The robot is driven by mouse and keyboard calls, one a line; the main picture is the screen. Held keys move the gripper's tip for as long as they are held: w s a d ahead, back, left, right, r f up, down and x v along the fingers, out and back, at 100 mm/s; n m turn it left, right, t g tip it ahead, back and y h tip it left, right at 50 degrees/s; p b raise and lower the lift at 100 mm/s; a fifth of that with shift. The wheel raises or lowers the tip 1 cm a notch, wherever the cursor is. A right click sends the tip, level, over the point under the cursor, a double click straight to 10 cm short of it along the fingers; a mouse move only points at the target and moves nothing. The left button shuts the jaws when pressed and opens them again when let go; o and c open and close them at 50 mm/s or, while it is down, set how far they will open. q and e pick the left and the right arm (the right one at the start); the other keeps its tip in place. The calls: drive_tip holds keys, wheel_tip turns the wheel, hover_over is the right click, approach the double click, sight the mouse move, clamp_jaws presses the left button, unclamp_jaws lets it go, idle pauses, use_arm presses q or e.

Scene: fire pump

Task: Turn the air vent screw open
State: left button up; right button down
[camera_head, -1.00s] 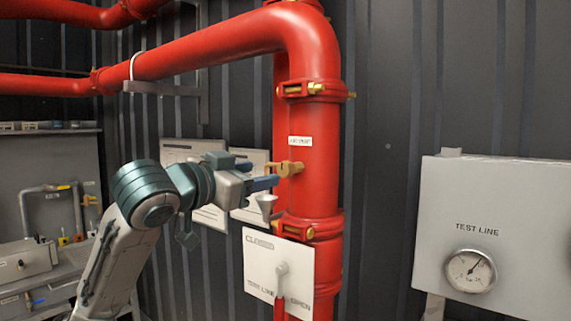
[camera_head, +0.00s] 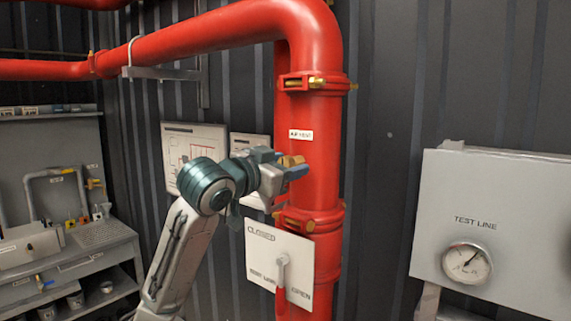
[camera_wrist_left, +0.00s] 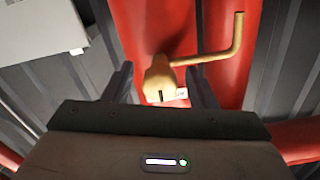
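The brass air vent (camera_head: 291,160) sticks out of the left side of the red vertical pipe (camera_head: 322,190), below a small white label (camera_head: 301,135). In the left wrist view the brass screw body (camera_wrist_left: 159,77) shows with a slot in its near end, and a bent brass tube (camera_wrist_left: 237,45) runs off to the right. My left gripper (camera_head: 289,166) is at the vent in the head view. In the wrist view its fingers (camera_wrist_left: 160,84) are open, one on each side of the brass body, with visible gaps. My right gripper is out of view.
A white plate (camera_head: 258,252) with a red-handled lever (camera_head: 281,290) sits just below the vent. A grey TEST LINE panel with a gauge (camera_head: 466,263) is at the right. Wall charts (camera_head: 180,140) hang behind my arm. A grey bench (camera_head: 100,236) stands at the left.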

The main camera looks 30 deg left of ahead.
use_arm(q)
drive_tip(key=c, duration=0.9)
drive_tip(key=shift+c, duration=0.2)
